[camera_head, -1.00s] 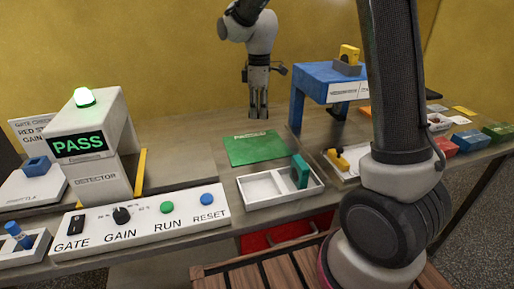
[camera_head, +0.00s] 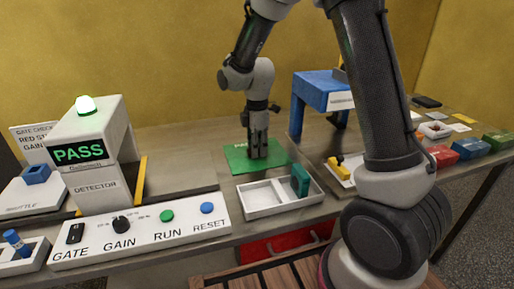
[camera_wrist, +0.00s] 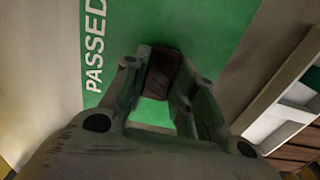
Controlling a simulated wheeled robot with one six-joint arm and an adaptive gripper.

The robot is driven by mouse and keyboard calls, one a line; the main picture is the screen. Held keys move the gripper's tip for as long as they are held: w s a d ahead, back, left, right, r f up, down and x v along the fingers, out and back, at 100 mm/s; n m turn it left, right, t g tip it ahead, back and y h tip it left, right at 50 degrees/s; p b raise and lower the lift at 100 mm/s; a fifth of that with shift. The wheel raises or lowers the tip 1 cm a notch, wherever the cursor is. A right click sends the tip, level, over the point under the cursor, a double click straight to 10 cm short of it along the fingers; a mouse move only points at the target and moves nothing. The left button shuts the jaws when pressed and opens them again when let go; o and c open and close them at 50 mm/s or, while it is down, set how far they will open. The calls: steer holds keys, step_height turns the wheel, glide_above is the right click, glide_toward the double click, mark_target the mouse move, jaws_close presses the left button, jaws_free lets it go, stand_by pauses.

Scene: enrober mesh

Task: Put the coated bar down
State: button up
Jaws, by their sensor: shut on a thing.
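My gripper (camera_head: 258,153) points down over the green mat (camera_head: 235,163) behind the white tray. In the wrist view, a dark brown coated bar (camera_wrist: 164,72) sits between the fingertips of my gripper (camera_wrist: 160,85), which are shut on it. The bar is above the green mat (camera_wrist: 215,35), beside its white PASSED lettering. I cannot tell whether the bar touches the mat. In the head view the bar cannot be made out behind the fingers.
A white two-part tray (camera_head: 262,210) with a teal block (camera_head: 300,181) stands in front of the mat. The PASS detector (camera_head: 92,160) and button panel (camera_head: 140,231) are at left. A blue stand (camera_head: 310,88) rises at right. Bare bench lies left of the mat.

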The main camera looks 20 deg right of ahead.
steer(key=shift+f, duration=0.25)
steer(key=o, duration=0.8)
steer(key=shift+c, duration=0.2)
step_height(320, 180, up, 12)
steer(key=s+d+r+m+t, duration=0.1)
steer(key=s+d+r+m, duration=0.4)
steer(key=s+d+r, duration=0.1)
steer(key=s+d+r+m+t, duration=0.1)
steer(key=s+d+m, duration=0.3)
steer(key=s, duration=0.6)
steer(key=s+d+r+m+t, duration=0.1)
steer(key=s+d+m, duration=0.3)
steer(key=s+m, duration=0.5)
steer(key=shift+s+d+r+t, duration=0.3)
steer(key=shift+s+t, duration=0.2)
steer(key=shift+t, duration=0.1)
